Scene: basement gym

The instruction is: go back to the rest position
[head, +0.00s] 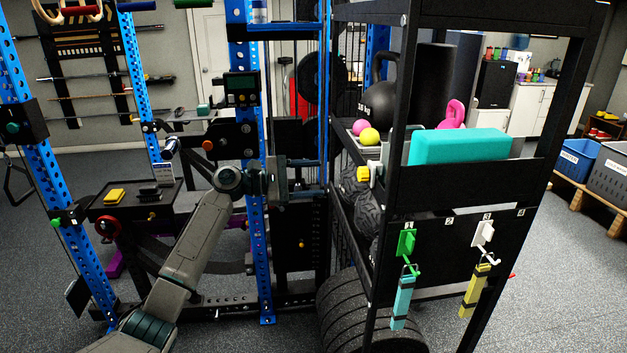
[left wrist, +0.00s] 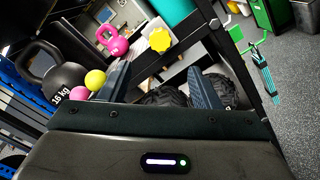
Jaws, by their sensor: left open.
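My left gripper (head: 314,177) reaches in from the left at the near side of the black rack. Its jaws are open, and it shows from behind in the left wrist view (left wrist: 160,82) with its two fingers apart. Nothing is held between them. A yellow knob (head: 364,174) on the rack post is just beyond the fingertips in the head view; it also shows in the left wrist view (left wrist: 160,40), apart from the fingers. My right gripper is in neither view.
The black rack (head: 460,190) holds a black kettlebell (head: 381,98), pink and yellow balls, and a teal block (head: 459,147). Green and white hooks with hanging straps are on its front. Blue uprights (head: 256,230) stand close by my left arm. Grey floor (head: 560,270) is open at right.

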